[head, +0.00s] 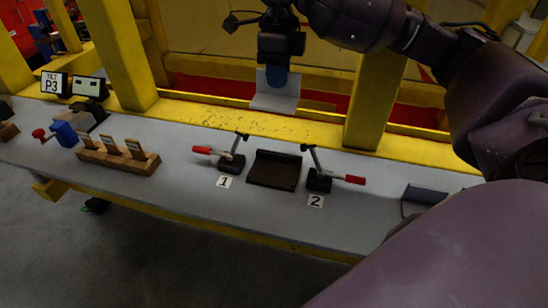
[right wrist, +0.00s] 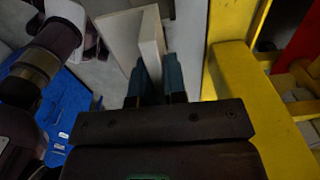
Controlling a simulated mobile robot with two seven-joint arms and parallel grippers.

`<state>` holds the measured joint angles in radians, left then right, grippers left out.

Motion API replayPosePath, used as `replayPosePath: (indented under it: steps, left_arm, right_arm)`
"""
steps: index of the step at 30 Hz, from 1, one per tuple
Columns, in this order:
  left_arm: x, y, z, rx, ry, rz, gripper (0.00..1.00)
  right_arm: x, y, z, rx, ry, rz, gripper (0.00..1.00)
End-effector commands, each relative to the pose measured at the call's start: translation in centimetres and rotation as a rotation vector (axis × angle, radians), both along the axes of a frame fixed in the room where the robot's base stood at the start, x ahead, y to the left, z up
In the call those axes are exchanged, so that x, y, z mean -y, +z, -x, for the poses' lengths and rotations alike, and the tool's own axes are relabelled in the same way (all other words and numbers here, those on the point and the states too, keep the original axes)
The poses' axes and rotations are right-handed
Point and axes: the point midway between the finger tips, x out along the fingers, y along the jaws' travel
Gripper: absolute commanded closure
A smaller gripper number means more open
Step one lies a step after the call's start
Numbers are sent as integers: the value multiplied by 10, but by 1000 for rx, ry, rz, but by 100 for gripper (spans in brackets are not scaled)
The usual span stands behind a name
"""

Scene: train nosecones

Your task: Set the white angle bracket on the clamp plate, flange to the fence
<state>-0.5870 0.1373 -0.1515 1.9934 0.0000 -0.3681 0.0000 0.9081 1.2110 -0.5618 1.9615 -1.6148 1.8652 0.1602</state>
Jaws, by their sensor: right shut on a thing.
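The white angle bracket (head: 274,102) is held in my right gripper (head: 277,79), high above the back edge of the bench. In the right wrist view the blue-grey fingers (right wrist: 157,82) are shut on one upright leg of the bracket (right wrist: 151,42); its other leg spreads to the left. The dark clamp plate (head: 272,176) lies on the bench with a raised fence (head: 278,157) along its back edge. Nothing lies on the plate. The bracket is well apart from it, above and behind it in the picture. My left gripper is not in view.
Toggle clamps 1 (head: 232,163) and 2 (head: 319,181) flank the plate, arms raised, red handles outward. A wooden slotted block (head: 118,161) and a blue vise-like device (head: 65,134) stand left. A grey piece (head: 426,194) lies right. Yellow posts (head: 375,105) rise behind the bench.

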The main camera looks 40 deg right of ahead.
Motion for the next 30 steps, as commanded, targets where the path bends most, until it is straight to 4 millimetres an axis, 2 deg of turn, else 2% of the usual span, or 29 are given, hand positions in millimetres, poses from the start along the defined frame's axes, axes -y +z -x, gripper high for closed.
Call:
replayPosePath:
  steps: [5, 12, 24, 30]
  left_arm:
    - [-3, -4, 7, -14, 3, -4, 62]
    - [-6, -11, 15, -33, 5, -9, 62]
    - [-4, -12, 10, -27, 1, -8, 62]
    - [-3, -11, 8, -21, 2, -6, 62]
  right_arm:
    - [1, -11, 0, -1, -1, 0, 100]
    - [1, -61, 1, -4, -1, 0, 100]
    - [0, -141, 1, -1, -1, -1, 100]
    - [1, -156, 0, 1, -1, 0, 100]
